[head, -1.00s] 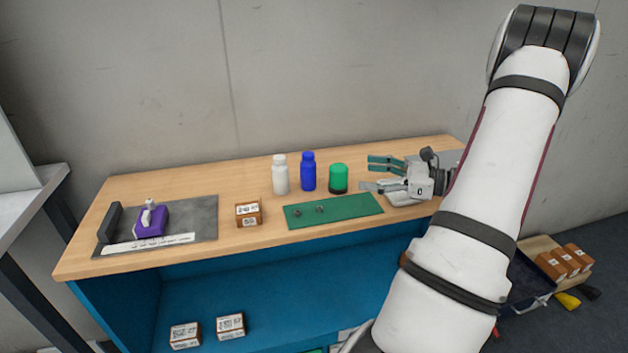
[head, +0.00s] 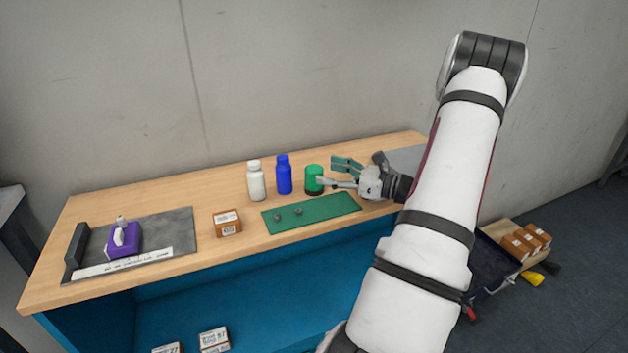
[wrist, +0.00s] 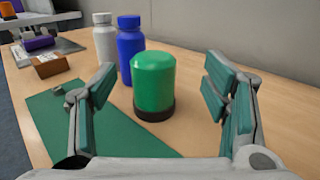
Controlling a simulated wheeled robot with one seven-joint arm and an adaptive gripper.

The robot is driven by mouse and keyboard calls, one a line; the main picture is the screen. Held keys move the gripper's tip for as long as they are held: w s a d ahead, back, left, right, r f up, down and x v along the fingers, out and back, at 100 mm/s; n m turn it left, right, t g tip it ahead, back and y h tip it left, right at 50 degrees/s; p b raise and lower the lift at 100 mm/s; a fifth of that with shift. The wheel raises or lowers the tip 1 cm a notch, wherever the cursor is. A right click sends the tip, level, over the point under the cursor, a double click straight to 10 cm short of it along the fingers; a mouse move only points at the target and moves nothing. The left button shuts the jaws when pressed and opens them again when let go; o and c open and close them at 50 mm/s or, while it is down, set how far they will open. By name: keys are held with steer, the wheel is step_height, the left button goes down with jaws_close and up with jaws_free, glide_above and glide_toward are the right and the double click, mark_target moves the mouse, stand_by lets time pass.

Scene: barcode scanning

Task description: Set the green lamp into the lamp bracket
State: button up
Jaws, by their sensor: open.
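The green lamp (head: 314,177), a domed green cap on a black base, stands upright on the wooden bench. It also shows in the wrist view (wrist: 154,82), centred between and beyond the fingertips. My gripper (head: 328,172) is open, low over the bench just right of the lamp, its fingers pointing at it. In the wrist view my gripper (wrist: 160,78) has nothing clasped, and a gap shows on either side of the lamp. I cannot pick out the lamp bracket for certain in either view.
A blue bottle (head: 284,175) and white bottle (head: 257,181) stand left of the lamp. A green mat (head: 330,208) with small grey parts lies in front. Further left are a brown box (head: 227,223) and a grey mat (head: 178,227) holding a purple object (head: 124,241).

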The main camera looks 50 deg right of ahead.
mark_target(314, 167)
steer(key=w, duration=0.1)
steer(key=w+a, duration=0.1)
steer(key=w, duration=0.2)
steer(key=shift+w+a, duration=0.3)
steer(key=shift+w, duration=0.1)
steer(key=c, duration=1.4)
steer(key=shift+r, duration=0.2)
steer(key=shift+c, duration=0.2)
